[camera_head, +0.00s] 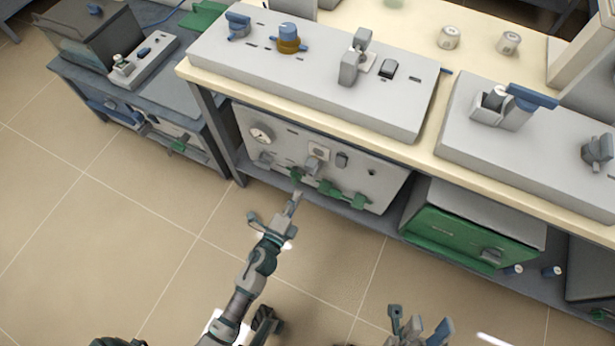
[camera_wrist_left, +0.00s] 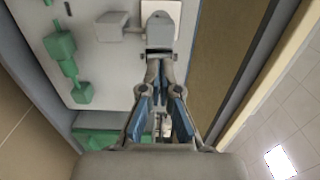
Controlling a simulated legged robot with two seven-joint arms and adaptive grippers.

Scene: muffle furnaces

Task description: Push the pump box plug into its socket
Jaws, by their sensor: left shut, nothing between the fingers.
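The pump box (camera_head: 375,183) is a grey panel on the lower shelf with a gauge, a switch and green taps. Its white socket plate (camera_head: 318,150) has a grey plug (camera_head: 313,164) in front of it. In the left wrist view the plug (camera_wrist_left: 160,32) stands at the pale socket plate (camera_wrist_left: 165,7), just beyond my fingertips. My left gripper (camera_head: 295,196) is shut and empty; its fingers (camera_wrist_left: 159,68) point at the plug. I cannot tell whether they touch it, or how deep the plug sits. My right gripper (camera_head: 420,322) is open and empty over the floor, away from the box.
A cream bench top (camera_head: 425,120) overhangs the shelf and carries grey control boxes (camera_head: 310,65). Green taps (camera_wrist_left: 65,60) stick out of the panel beside my left fingers. A green-fronted box (camera_head: 460,236) stands to the right. The floor in front is clear.

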